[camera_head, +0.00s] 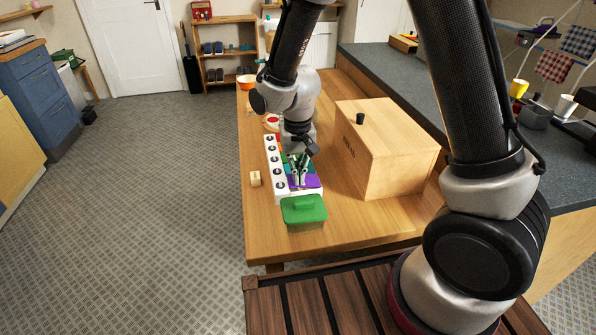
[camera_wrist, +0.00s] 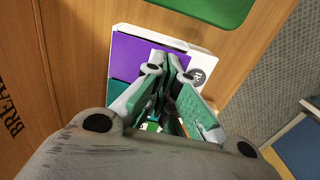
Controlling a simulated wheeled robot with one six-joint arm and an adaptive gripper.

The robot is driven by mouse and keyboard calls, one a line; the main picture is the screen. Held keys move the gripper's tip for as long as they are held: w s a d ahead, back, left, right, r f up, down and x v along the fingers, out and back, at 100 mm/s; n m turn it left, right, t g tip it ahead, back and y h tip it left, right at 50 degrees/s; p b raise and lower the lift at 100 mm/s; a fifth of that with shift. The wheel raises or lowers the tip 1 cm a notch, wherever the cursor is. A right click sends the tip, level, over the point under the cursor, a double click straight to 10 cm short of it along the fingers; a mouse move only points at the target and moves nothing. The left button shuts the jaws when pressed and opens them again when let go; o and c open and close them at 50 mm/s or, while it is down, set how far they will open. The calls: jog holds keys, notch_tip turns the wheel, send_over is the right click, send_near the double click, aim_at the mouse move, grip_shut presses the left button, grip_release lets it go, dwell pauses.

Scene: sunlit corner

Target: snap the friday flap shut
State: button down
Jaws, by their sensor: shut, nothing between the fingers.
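The pill organizer (camera_head: 281,197) is a white case with a column of round dark letter marks along its left side and coloured flaps. A purple flap (camera_head: 311,181) lies at its near end; it shows flat in the wrist view (camera_wrist: 133,55), beside a round letter mark (camera_wrist: 197,75) too small to read surely. A green flap (camera_wrist: 117,92) adjoins it. My gripper (camera_head: 298,178) is shut and empty, pointing down over the organizer; its fingertips (camera_wrist: 173,65) overlap the purple flap's edge in the wrist view. The fingers hide the compartments behind. I cannot tell which flap is Friday's.
A green-lidded box (camera_head: 304,208) stands just at the organizer's near end. A wooden bread box (camera_head: 400,150) is close on the right. A small wooden block (camera_head: 255,179) lies to the left. The table's front is clear.

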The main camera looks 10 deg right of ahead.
jog(key=shift+f, duration=0.3)
jog(key=shift+r, duration=0.15)
notch_tip(320, 180, up, 9)
dwell(0.8)
